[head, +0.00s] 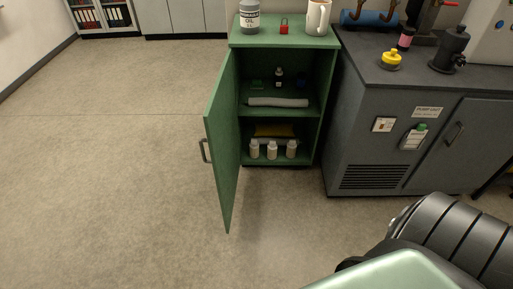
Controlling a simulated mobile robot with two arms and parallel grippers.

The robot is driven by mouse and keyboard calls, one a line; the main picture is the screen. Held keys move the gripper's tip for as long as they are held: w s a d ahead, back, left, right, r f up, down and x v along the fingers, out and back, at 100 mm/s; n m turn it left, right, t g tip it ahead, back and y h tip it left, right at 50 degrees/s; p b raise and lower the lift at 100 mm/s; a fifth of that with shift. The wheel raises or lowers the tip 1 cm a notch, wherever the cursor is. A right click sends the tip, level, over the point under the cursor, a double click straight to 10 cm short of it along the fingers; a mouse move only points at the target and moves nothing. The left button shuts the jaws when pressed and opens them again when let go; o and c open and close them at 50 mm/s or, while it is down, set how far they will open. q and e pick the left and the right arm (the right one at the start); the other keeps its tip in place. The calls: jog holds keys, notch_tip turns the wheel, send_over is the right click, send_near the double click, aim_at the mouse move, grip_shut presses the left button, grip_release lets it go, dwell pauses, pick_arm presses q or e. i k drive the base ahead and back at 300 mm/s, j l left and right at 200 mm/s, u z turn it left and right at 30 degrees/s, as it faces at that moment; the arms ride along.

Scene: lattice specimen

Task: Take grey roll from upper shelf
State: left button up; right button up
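A long grey roll (278,102) lies lengthwise near the front edge of the upper shelf (285,112) inside a green cabinet. The cabinet door (224,140) is swung open to the left, with a handle on its outer face. Behind the roll stand a small dark bottle (279,76) with a pale label and some dim items. Neither of my grippers shows in the head view. A dark, ribbed part of my own arm fills the lower right, well below and in front of the cabinet.
White bottles (272,151) and a yellow item (275,130) are on the lower shelf. A grey bench (380,120) adjoins the right side. Floor in front is clear.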

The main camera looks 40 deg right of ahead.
aim_at(264, 101)
jog(key=i+j+z, duration=0.1)
jog(key=j+z, duration=0.15)
jog(key=z, duration=0.25)
jog(key=j+z, duration=0.3)
jog(key=z, duration=0.15)
jog(key=j+z, duration=0.35)
jog(key=z, duration=0.15)
jog(key=j+z, duration=0.15)
jog(key=j, duration=0.5)
jog(key=i+j+z, duration=0.1)
jog(key=j, duration=0.55)
jog(key=i, duration=0.4)
